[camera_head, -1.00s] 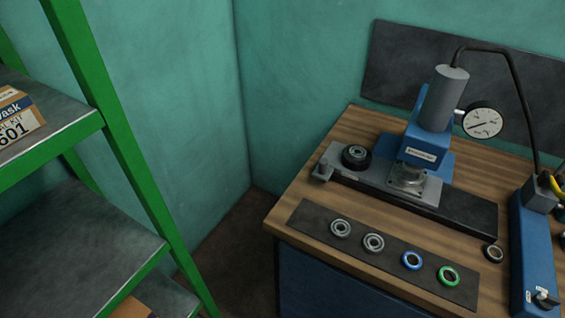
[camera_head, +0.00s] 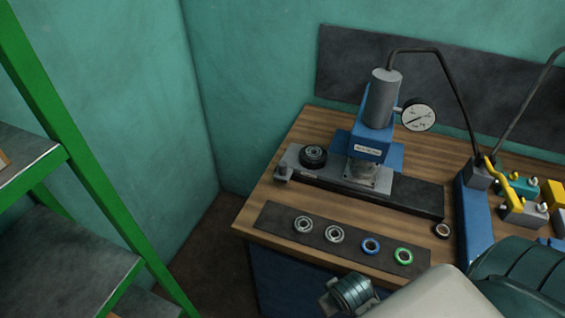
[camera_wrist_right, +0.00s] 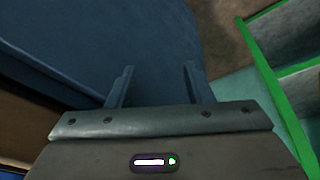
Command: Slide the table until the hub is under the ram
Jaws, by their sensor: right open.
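The sliding table (camera_head: 292,160) is a grey plate on a dark rail on the wooden bench. The dark round hub (camera_head: 313,156), with a bearing ring in its top, sits on the plate's left part. The blue press (camera_head: 371,148) stands right of the hub, with the ram (camera_head: 362,168) low in its front over the plate; the hub is to the left of it, not beneath it. A small grey knob (camera_head: 283,173) is at the plate's left end. In the right wrist view my right gripper (camera_wrist_right: 160,86) is open and empty, in front of a dark blue surface. My left gripper is not in view.
A dark strip (camera_head: 270,215) with several rings lies along the bench's front. A loose ring (camera_head: 442,231) lies right of it. A blue pump (camera_head: 475,217) and yellow-handled parts (camera_head: 508,185) stand at right. A green-framed shelf (camera_head: 90,185) is at left. My arm covers the lower right.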

